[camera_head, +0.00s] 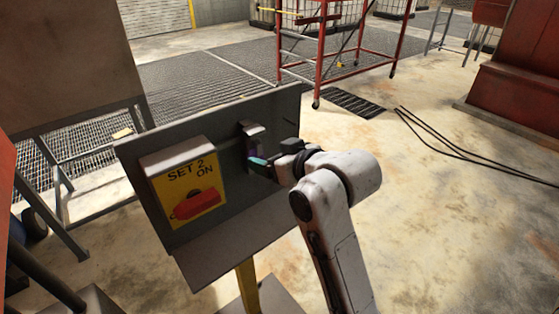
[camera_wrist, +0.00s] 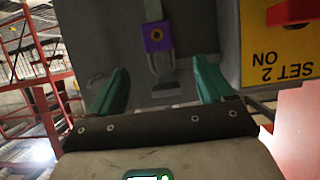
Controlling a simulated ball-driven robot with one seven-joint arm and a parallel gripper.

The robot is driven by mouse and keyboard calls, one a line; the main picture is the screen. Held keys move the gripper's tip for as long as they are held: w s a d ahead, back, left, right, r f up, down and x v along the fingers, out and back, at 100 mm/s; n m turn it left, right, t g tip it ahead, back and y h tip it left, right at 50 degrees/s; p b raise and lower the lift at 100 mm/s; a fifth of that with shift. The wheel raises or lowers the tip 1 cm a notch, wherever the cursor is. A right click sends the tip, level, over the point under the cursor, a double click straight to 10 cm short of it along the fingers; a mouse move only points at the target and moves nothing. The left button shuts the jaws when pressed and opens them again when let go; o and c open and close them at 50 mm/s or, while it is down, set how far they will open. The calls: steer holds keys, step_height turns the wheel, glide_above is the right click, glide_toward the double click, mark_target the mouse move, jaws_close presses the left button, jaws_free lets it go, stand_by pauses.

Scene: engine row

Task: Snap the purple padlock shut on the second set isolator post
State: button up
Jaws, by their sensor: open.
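The purple padlock (camera_wrist: 158,36) shows in the wrist view against the grey panel, between and beyond my fingers. A grey metal loop (camera_wrist: 164,62) adjoins it, towards a small bracket (camera_wrist: 167,89); I cannot tell whether the shackle is shut. In the head view only a sliver of purple (camera_head: 252,151) shows below the bracket (camera_head: 252,130), beside my gripper (camera_head: 262,162). My gripper also shows in the wrist view (camera_wrist: 161,72), with its teal fingers spread and nothing between them. The yellow SET 2 isolator plate (camera_head: 187,185) with its red handle (camera_head: 197,204) is left of the bracket.
The grey panel (camera_head: 222,128) stands on a yellow post (camera_head: 248,286) with a sloped ledge below. A red wheeled frame (camera_head: 318,55) stands behind. Dark cables (camera_head: 455,148) lie on the floor at right. The floor right of my arm is mostly clear.

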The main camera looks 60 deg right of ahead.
steer(key=shift+v, duration=1.3)
steer(key=s+a+f+n+g+y+b, duration=0.1)
steer(key=s+a+f+g, duration=0.25)
steer(key=f, duration=0.65)
steer(key=s+a+f+g+y+b, duration=0.15)
steer(key=a+f, duration=0.25)
steer(key=f, duration=0.5)
steer(key=s+a+f+g, duration=0.2)
steer(key=s+f+g, duration=0.1)
steer(key=s+f, duration=0.4)
steer(key=s+a+f+n+g+y+b, duration=0.1)
steer(key=s+a+f+g, duration=0.2)
steer(key=s+f, duration=0.3)
steer(key=shift+s+a+f+g, duration=0.25)
steer(key=shift+s+f+g, duration=0.2)
steer(key=shift+s, duration=0.45)
